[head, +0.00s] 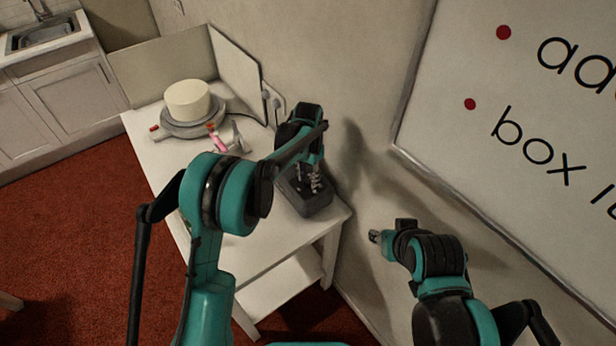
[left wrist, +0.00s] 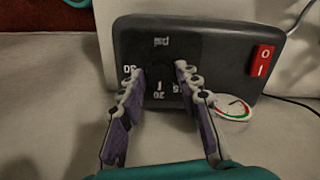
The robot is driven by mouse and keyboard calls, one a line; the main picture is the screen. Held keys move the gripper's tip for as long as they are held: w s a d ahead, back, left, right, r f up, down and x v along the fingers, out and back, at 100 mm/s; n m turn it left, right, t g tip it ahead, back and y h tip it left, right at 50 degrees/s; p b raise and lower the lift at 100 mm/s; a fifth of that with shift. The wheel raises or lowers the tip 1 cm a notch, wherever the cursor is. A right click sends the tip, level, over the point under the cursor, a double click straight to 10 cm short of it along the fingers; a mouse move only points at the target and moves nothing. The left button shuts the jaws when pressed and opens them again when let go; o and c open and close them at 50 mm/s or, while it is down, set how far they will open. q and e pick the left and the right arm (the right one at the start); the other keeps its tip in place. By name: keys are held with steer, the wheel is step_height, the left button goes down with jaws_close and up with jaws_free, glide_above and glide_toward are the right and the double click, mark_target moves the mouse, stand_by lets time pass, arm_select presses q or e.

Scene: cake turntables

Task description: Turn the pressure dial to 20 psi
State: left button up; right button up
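A dark compressor box (left wrist: 205,38) stands on the white table; in the head view (head: 318,206) it sits at the near right corner, partly under my left arm. Its face carries upside-down white marks: psi, 30, 20 and 15. The black pressure dial (left wrist: 160,75) is hard to make out against the dark face; a short white line shows close to the 20. My left gripper (left wrist: 160,70) has its fingers apart, one on each side of the dial. I cannot tell whether they touch it. My right gripper (head: 376,237) is beside the wall, away from the box; its fingers are unclear.
A red power switch (left wrist: 262,60) and a round gauge (left wrist: 231,108) are on the box. A turntable (head: 193,127) with a cream cake (head: 188,99) stands at the table's back, with a pink-handled tool (head: 217,141) nearby. The wall is close at right.

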mark_target(308, 180)
arm_select(q)
steer(key=shift+o, duration=0.7)
step_height(308, 180, up, 12)
stand_by(0.4)
steer(key=s+a+r+n+t+b, duration=0.1)
steer(key=s+a+r+n+t, duration=0.15)
steer(key=s+a, duration=0.4)
steer(key=s+a+r+n+t+b, duration=0.1)
steer(key=s+a+r+n+b, duration=0.15)
steer(key=s+a, duration=0.4)
steer(key=s+a+f+n+t, duration=0.1)
steer(key=s+a+f+t, duration=0.1)
steer(key=s, duration=0.5)
steer(key=s+a+f+n+t+b, duration=0.1)
steer(key=s+a+f, duration=0.2)
steer(key=s+f, duration=0.2)
steer(key=s, duration=0.3)
steer(key=shift+s+f+n+t, duration=0.2)
steer(key=shift+s+n+t, duration=0.1)
steer(key=shift+n+t, duration=0.1)
